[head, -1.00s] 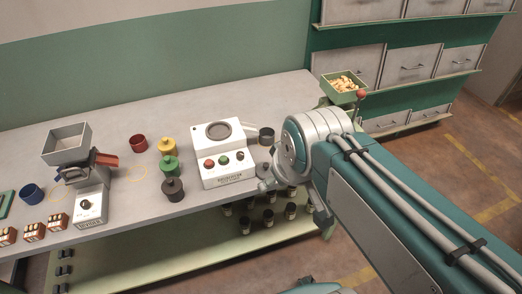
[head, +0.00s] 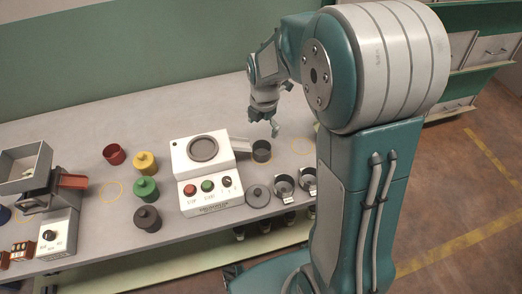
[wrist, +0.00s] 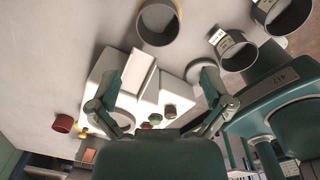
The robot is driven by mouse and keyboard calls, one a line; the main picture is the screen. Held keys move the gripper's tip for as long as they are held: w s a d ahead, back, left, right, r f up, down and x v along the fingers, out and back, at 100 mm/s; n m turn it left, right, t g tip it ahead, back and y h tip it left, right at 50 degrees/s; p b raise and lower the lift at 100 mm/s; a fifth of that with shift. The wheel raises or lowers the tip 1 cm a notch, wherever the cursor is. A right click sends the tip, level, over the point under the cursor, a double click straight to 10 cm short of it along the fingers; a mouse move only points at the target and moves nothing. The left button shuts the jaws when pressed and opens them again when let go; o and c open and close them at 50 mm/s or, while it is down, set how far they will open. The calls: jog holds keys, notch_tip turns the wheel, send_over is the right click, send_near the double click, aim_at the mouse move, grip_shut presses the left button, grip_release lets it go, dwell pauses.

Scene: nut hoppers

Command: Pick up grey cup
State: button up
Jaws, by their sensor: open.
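The grey cup (head: 262,152) stands on the bench at the end of the white machine's chute, inside a yellow ring mark. In the wrist view the round, open cup (wrist: 158,38) is near the top edge, beyond the fingertips and partly cut off. My gripper (head: 266,120) hangs above and a little behind the cup in the head view, pointing down. In the wrist view my gripper (wrist: 161,78) has its two fingers spread wide with nothing between them. It is apart from the cup.
The white machine (head: 206,170) stands left of the cup. Two labelled cups (head: 284,187) and a round grey lidded piece (head: 257,196) sit in front. Yellow (head: 145,162), green (head: 146,190) and dark (head: 147,219) pieces and a red cup (head: 114,155) stand farther left. Bench behind is clear.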

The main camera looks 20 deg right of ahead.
send_near(262, 149)
jog(key=shift+s+a+f, duration=0.1)
jog(key=shift+s+f, duration=0.25)
jog(key=shift+s, duration=0.2)
jog(key=shift+s+a+f, duration=0.1)
jog(key=shift+s+f, duration=0.3)
jog(key=shift+s, duration=0.15)
jog(key=f, duration=0.5)
jog(key=shift+w+a+f, duration=0.15)
jog(key=shift+a, duration=0.05)
jog(key=c, duration=0.7)
